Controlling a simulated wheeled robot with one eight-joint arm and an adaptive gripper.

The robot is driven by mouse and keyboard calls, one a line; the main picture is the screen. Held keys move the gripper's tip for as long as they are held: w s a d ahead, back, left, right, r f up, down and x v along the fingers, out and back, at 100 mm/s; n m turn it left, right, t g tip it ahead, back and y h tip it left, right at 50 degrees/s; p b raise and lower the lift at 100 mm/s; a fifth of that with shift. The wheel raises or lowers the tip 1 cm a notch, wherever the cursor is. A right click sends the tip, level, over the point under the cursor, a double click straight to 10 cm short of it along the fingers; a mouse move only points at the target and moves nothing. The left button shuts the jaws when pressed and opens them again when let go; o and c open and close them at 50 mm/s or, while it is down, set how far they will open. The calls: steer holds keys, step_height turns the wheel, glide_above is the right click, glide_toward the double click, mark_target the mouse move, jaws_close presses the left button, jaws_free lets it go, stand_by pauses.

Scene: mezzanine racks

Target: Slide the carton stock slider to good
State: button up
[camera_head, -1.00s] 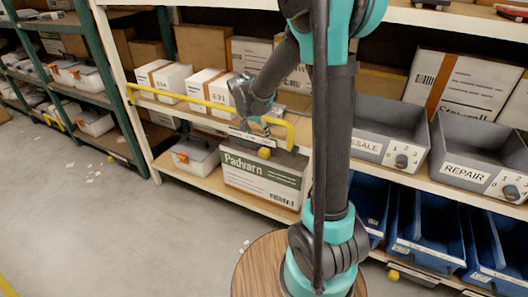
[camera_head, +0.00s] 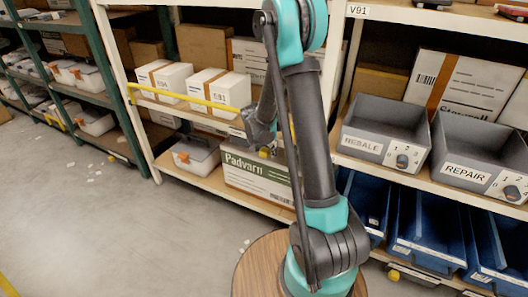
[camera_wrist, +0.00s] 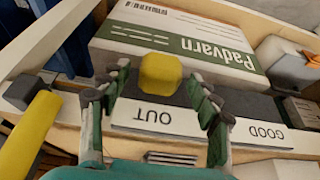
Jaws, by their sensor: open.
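The stock slider's yellow knob (camera_wrist: 160,74) sits in a dark track (camera_wrist: 255,104) above a white label strip (camera_wrist: 190,125). In the wrist view the strip reads upside down, with OUT at the left and GOOD at the right. The knob is at the OUT end. My gripper (camera_wrist: 158,72) is open, with one finger on each side of the knob; I cannot tell whether either touches it. In the head view the knob (camera_head: 264,153) is partly visible just below my gripper (camera_head: 262,135), in front of the Padvarn carton (camera_head: 240,172).
A yellow rail (camera_head: 190,98) runs along the shelf front, and its end (camera_wrist: 25,140) is close to my gripper. A white box (camera_head: 196,154) stands left of the carton. Grey RESALE (camera_head: 362,147) and REPAIR (camera_head: 465,169) bins are to the right. The floor at left is open.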

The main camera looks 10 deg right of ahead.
steer(key=shift+w+d+f, duration=0.1)
steer(key=shift+f, duration=0.2)
jaws_close()
stand_by(0.4)
